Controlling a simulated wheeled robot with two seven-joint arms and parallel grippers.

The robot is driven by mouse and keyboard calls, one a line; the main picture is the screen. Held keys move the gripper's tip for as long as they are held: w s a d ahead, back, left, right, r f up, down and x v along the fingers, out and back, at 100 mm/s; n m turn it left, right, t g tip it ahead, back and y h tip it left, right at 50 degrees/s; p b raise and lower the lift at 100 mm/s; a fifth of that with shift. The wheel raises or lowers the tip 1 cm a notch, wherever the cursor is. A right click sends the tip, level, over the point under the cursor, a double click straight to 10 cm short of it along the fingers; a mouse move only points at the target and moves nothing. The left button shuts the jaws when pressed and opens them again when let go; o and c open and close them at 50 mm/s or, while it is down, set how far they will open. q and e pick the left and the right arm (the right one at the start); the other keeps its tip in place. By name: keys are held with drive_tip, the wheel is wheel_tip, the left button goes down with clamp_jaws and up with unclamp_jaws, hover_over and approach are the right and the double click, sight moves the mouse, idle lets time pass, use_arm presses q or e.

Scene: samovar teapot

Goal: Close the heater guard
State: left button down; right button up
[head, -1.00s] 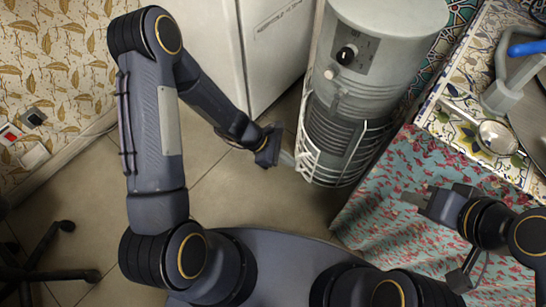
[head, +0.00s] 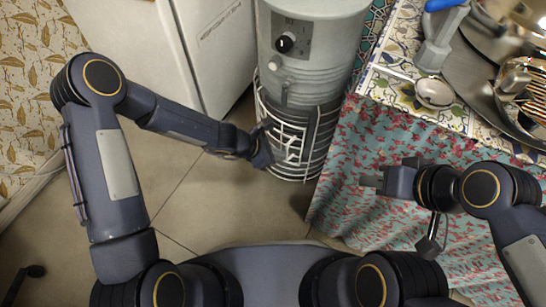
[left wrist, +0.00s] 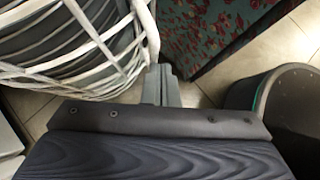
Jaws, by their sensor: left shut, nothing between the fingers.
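The heater (head: 310,65) is a grey upright cylinder with a dark knob on its control panel. Its white wire guard (head: 262,100) runs around the dark, ribbed lower part, with white bars crossing the front. Whether the guard's edge meets the heater cannot be told. My left gripper (head: 278,153) is shut and empty at the guard's lower front left. In the left wrist view its fingers (left wrist: 161,86) are beside the guard's white wires (left wrist: 95,50), very close or touching. My right gripper (head: 372,181) is empty, right of the heater, before the flowered cloth; its finger gap is unclear.
A white cabinet (head: 165,40) stands left of the heater. A table with a flowered cloth (head: 350,145) and patterned top stands to the right, bearing a metal tray (head: 470,75) and a small round strainer or bowl (head: 434,92). The tiled floor (head: 200,200) in front is clear.

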use_arm(q)
drive_tip(key=w+d+p, duration=0.2)
drive_tip(key=d, duration=0.3)
drive_tip(key=shift+w+d, duration=0.3)
drive_tip(key=shift+w, duration=0.05)
use_arm(e)
drive_tip(key=shift+s+d+r, duration=0.1)
drive_tip(key=shift+s+r, duration=0.1)
drive_tip(key=shift+r, duration=0.35)
drive_tip(key=shift+s+r, duration=0.2)
drive_tip(key=shift+r, duration=0.35)
